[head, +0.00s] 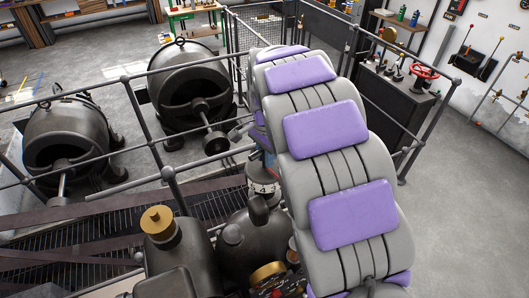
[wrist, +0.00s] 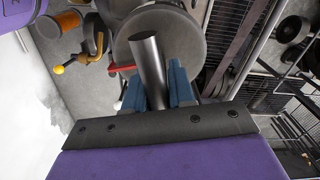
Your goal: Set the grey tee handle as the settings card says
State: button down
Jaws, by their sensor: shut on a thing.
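In the wrist view my gripper (wrist: 157,86) has its two blue fingers on either side of a smooth dark grey round bar, which looks like the grey tee handle (wrist: 148,58). The bar stands up between the fingers, in front of a large grey round disc (wrist: 187,32). In the head view my purple and grey arm covers most of the gripper and the handle. A ring with white and black marks (head: 263,188) shows just left of the arm. I cannot make out a settings card.
In the head view a brass cap (head: 157,222) tops the near machine. Railings (head: 125,80) separate it from two black dynamos (head: 190,90). Floor at right is clear.

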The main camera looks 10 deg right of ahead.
jog(key=shift+n+b, duration=0.6)
jog(key=shift+n, duration=1)
jog(key=c, duration=1)
grip_release()
jog(key=shift+a, duration=0.15)
jog(key=shift+c, duration=0.2)
notch_tip(320, 180, up, 17)
jog(key=p, duration=0.1)
jog(key=shift+o, duration=0.3)
jog(key=shift+r, duration=0.1)
